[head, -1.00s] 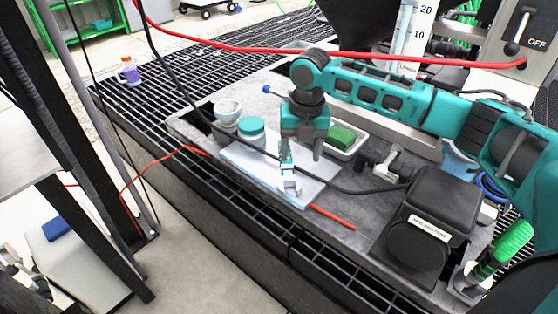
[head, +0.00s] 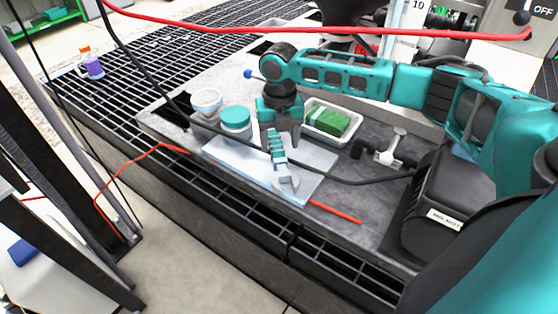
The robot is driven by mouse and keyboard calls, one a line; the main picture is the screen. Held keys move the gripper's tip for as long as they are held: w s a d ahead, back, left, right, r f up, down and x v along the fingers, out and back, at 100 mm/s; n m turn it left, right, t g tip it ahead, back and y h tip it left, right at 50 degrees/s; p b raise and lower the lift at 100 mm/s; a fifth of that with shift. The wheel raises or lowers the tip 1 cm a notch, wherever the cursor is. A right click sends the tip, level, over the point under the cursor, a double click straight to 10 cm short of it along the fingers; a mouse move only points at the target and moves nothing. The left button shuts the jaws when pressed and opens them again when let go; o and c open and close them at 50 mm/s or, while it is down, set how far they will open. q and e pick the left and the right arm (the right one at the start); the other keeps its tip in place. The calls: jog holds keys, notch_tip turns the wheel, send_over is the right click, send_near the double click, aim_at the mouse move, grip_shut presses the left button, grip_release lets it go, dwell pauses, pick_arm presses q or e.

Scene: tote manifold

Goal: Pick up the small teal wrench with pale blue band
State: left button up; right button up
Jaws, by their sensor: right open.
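The small wrench (head: 277,155) has a teal handle with pale blue banding and a silvery open-ended head. It appears at the pale blue-white board (head: 232,166), its head toward the board's front edge. My right gripper (head: 281,143) points down over the board, open, with its fingers close around the handle's upper end in the picture. Part of the handle is hidden near the fingers, and I cannot tell whether they touch it. My left gripper is not in view.
A teal-lidded jar (head: 236,120) and a white bowl (head: 207,101) stand left of the gripper. A tray (head: 313,129) with a green block (head: 333,123) is behind it. A black cable (head: 345,182) crosses the board. A red stick (head: 335,211) lies at the front.

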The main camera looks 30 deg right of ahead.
aim_at(279, 155)
notch_tip(279, 155, down, 4)
jog(key=shift+f+b, duration=0.25)
jog(key=shift+b, duration=0.6)
jog(key=shift+w+f, duration=0.1)
jog(key=shift+f, duration=0.25)
jog(key=shift+c, duration=0.3)
jog(key=shift+c, duration=0.8)
grip_shut()
